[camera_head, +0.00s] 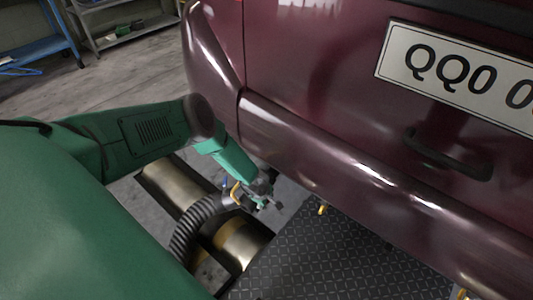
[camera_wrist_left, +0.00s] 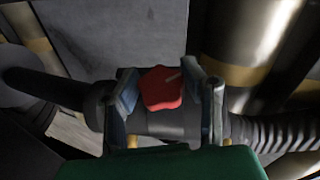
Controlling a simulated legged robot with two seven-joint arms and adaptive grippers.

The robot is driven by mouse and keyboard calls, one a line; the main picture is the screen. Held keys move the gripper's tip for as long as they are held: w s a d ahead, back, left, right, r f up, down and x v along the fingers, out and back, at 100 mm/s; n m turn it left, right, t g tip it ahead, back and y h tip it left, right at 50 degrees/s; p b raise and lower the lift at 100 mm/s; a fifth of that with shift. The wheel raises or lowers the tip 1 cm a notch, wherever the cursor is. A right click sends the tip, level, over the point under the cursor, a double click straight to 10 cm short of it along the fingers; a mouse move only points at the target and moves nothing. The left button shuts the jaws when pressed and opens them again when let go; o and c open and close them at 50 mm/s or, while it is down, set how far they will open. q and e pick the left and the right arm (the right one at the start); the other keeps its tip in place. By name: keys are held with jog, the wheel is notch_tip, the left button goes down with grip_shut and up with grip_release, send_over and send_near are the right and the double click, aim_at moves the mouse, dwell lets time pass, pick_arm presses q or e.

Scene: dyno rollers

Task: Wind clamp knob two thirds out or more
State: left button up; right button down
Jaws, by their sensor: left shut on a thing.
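The red clamp knob (camera_wrist_left: 162,88) shows in the left wrist view, lobed, with a pale line on its face. It sits on a dark round fitting (camera_wrist_left: 165,123) between a black pipe (camera_wrist_left: 48,88) and a ribbed hose (camera_wrist_left: 280,133). My left gripper (camera_head: 264,202) is low behind the car, at the hose end. In the wrist view its two fingers stand on either side of the knob, shut on it. In the head view the knob cannot be made out. How far the knob is wound out cannot be told. My right gripper is not in view.
A dark red car (camera_head: 310,95) with a bumper (camera_head: 340,165) fills the right side, close to my arm. Metal rollers (camera_head: 175,188) lie in the floor below. A black tread plate (camera_head: 325,255) lies right of them. A blue trolley (camera_head: 45,45) and shelves stand far back left.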

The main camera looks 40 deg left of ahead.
pick_arm(q)
jog(key=shift+r+p, duration=0.1)
jog(key=shift+p, duration=0.4)
jog(key=shift+w, duration=0.1)
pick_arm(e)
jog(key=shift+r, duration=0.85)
pick_arm(q)
jog(key=o, duration=1.2)
